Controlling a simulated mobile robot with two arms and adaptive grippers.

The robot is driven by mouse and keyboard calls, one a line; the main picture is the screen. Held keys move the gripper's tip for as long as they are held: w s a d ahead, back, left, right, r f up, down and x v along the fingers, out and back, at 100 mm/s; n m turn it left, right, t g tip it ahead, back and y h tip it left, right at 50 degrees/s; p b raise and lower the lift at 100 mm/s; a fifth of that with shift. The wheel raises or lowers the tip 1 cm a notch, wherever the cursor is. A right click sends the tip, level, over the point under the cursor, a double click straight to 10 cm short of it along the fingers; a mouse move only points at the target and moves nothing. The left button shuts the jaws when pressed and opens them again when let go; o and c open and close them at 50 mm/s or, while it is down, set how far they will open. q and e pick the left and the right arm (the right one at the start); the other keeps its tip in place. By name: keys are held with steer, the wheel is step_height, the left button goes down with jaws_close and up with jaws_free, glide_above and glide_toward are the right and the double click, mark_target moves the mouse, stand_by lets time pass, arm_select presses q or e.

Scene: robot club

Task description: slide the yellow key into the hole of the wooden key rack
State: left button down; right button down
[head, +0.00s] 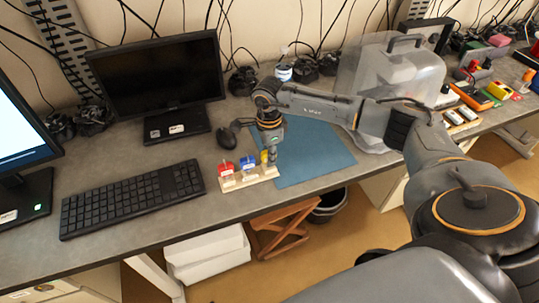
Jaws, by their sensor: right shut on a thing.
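The wooden key rack (249,181) lies near the front edge of the desk, partly beside a blue mat. A red key (227,169) and a blue key (248,163) stand upright on it. The yellow key (264,157) is at the rack's right end, mostly hidden by my right gripper (272,158). My right gripper points down there and is shut on the yellow key. I cannot tell whether the key's lower end is in the hole or just above it. My left gripper is not in view.
A blue mat (318,155) lies right of the rack. A keyboard (133,197), a mouse (226,138) and a monitor (155,75) are to the left. A clear plastic case (390,70) stands behind my right arm. The desk's front edge is close to the rack.

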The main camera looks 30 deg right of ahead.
steer(key=c, duration=0.8)
jaws_free()
steer(key=shift+r+p, duration=1.9)
steer(key=shift+r, duration=1.6)
